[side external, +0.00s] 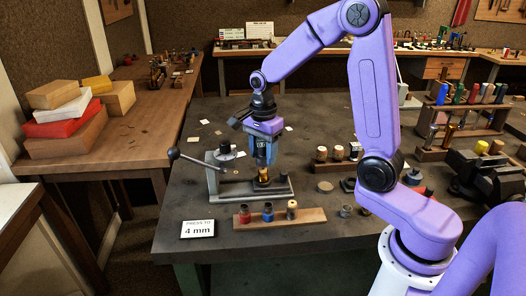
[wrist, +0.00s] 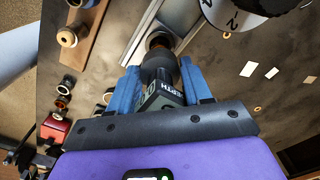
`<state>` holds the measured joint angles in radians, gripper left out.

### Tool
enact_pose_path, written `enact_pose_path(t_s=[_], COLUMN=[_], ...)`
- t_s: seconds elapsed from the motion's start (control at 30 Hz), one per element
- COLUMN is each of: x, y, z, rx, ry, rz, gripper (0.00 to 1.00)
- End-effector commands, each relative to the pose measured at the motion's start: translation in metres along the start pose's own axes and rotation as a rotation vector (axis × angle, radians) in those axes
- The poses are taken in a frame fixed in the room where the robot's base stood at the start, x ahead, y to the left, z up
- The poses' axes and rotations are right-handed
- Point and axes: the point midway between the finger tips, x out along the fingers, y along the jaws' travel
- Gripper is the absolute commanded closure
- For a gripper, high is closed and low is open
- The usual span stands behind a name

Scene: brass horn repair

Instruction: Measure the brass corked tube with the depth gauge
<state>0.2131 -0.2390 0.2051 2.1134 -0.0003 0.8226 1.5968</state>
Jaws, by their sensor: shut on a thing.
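My gripper (side external: 263,154) points down over the lever press bed, with its blue fingers shut on the depth gauge. The gauge (wrist: 160,80) is a dark body with part of a "DEPTH" label, seen between the fingers in the wrist view. The brass corked tube (side external: 264,177) stands upright on the press bed, directly below the gauge. In the wrist view only a small orange-brown part of the tube (wrist: 160,42) shows beyond the gauge's dark end. I cannot tell whether gauge and tube touch. The cork is hidden.
The lever press (side external: 219,170) stands just left of my gripper, its dial (wrist: 240,8) close by in the wrist view. A wooden rack (side external: 302,218) with red, blue and cream-topped pieces lies in front.

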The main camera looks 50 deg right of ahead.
Motion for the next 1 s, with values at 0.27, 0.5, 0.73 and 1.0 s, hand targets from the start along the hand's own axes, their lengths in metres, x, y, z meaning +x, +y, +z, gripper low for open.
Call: enact_pose_path(t_s=[0.27, 0.5, 0.73, 1.0], x=[0.002, 0.007, 0.012, 0.018], y=[0.0, 0.0, 0.0, 0.0], z=[0.0, 0.0, 0.0, 0.0], rx=[0.001, 0.001, 0.001, 0.001], ry=[0.0, 0.0, 0.0, 0.0], rz=[0.0, 0.001, -0.001, 0.0], gripper=[0.9, 0.9, 0.9, 0.9])
